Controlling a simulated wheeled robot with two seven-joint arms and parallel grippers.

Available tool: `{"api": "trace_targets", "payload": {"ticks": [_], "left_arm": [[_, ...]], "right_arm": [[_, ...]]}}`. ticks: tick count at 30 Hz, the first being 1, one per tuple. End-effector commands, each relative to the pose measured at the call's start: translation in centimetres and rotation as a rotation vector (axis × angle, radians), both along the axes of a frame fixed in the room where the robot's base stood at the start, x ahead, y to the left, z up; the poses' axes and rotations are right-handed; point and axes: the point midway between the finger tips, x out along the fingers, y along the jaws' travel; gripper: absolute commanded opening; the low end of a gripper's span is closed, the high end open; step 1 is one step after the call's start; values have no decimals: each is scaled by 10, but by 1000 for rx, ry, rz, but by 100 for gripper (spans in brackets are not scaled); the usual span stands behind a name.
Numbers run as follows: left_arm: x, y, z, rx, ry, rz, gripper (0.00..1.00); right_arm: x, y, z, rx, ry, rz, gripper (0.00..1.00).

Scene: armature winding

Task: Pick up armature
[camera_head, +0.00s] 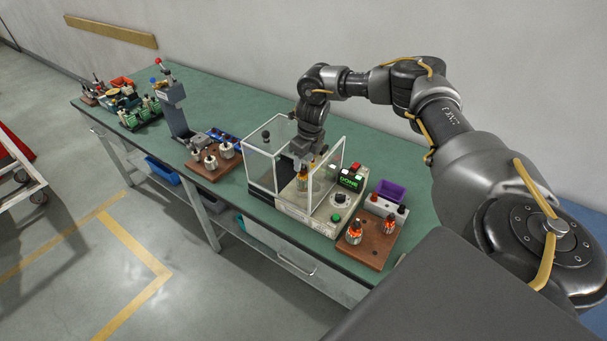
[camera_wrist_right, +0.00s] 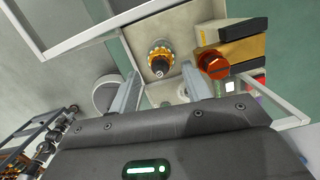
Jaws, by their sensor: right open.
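An armature (camera_head: 302,183) with copper-orange windings stands in the winding machine (camera_head: 305,208), between its clear guard panels. In the right wrist view the armature (camera_wrist_right: 160,62) shows from above, with a dark tip and a ring of orange windings. My right gripper (camera_head: 302,160) reaches down into the guarded space just above it. The right gripper (camera_wrist_right: 160,88) is open, its fingers apart to either side of the armature in the wrist picture. I cannot tell whether they touch it. My left gripper is not in view.
Clear guard panels (camera_head: 327,178) stand close around my right gripper. The machine's display (camera_head: 349,180) is lit green and reads DONE. A brown board (camera_head: 372,250) with an orange-wound armature (camera_head: 355,232) lies to the right. Another board (camera_head: 213,170) with metal parts lies to the left.

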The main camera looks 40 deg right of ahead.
Motion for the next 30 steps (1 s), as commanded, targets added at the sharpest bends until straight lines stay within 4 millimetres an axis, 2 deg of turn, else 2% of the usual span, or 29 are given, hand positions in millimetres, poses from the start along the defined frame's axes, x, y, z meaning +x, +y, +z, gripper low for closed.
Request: {"api": "trace_targets", "payload": {"ticks": [1,6,13,24,30], "left_arm": [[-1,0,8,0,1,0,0],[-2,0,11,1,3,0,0],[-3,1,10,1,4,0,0],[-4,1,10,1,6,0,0],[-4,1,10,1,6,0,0]], "right_arm": [[0,0,-4,-1,4,0,48],[3,1,-20,0,1,-1,48],[3,1,-23,0,0,-1,48],[3,1,-22,0,-1,-1,1],[3,1,-22,0,-1,-1,0]]}}
